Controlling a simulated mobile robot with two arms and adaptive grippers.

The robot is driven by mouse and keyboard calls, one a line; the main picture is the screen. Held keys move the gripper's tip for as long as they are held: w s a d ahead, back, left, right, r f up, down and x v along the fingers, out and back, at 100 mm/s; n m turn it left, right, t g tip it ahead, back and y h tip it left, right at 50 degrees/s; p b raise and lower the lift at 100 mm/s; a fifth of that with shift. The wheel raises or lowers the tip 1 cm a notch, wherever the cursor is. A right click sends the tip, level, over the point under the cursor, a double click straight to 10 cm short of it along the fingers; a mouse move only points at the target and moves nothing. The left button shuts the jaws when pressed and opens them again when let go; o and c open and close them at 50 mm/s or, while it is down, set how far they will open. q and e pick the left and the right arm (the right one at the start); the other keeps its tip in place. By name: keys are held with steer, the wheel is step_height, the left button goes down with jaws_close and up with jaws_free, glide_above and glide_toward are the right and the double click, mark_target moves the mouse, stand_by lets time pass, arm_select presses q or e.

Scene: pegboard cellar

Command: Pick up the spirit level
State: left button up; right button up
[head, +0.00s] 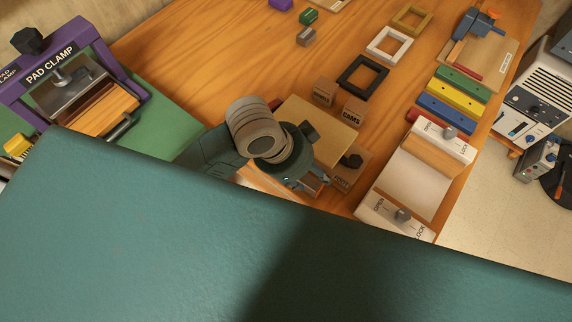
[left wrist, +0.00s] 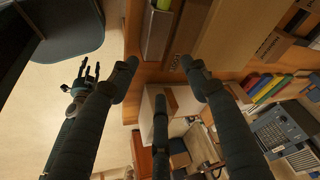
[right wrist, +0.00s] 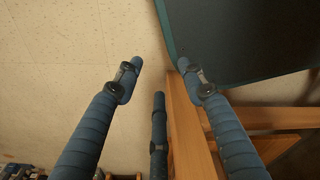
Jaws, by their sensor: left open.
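The spirit level appears in the left wrist view as a silver-grey bar with a green part (left wrist: 157,32), lying along the wooden bench beside a cardboard box. My left gripper (left wrist: 158,68) is open, its fingers spread to either side of the bar's near end in the picture; I cannot tell whether they touch it. In the head view my left gripper (head: 312,182) points down by the cardboard, and my arm hides most of the level. My right gripper (right wrist: 159,72) is open and empty over the pale floor, beside a wooden frame; it also shows in the left wrist view (left wrist: 87,75).
Cardboard boxes marked CAMS (head: 353,111) stand close to my left gripper. A white-ended fixture (head: 420,178) and coloured bars (head: 453,100) lie to the right. A purple pad clamp (head: 135,75) stands on the left.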

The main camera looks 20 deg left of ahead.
arm_select(q)
steer(key=shift+w+r+m+g, duration=0.25)
steer(key=shift+w+m, duration=0.25)
steer(key=shift+m, duration=0.5)
steer(key=a+m+y, duration=0.1)
steer(key=w+a+m+g, duration=0.1)
steer(key=m, duration=0.1)
steer(key=shift+w+a+m+y, duration=0.1)
steer(key=shift+m+y, duration=0.2)
steer(key=shift+y, duration=0.1)
steer(key=a+f+m, duration=0.1)
steer(key=a, duration=0.1)
steer(key=a+f+m+y, duration=0.1)
steer(key=w+a+f+g+y, duration=0.1)
steer(key=a, duration=0.1)
steer(key=shift+a+f+m, duration=0.2)
steer(key=shift+a+m, duration=0.15)
steer(key=shift+m, duration=0.05)
steer(key=shift+w+d+f, duration=0.1)
steer(key=shift+f, duration=1.45)
steer(key=shift+w+d+f, duration=0.1)
steer(key=shift+f, duration=1.45)
steer(key=shift+c, duration=0.5)
steer(key=c, duration=1)
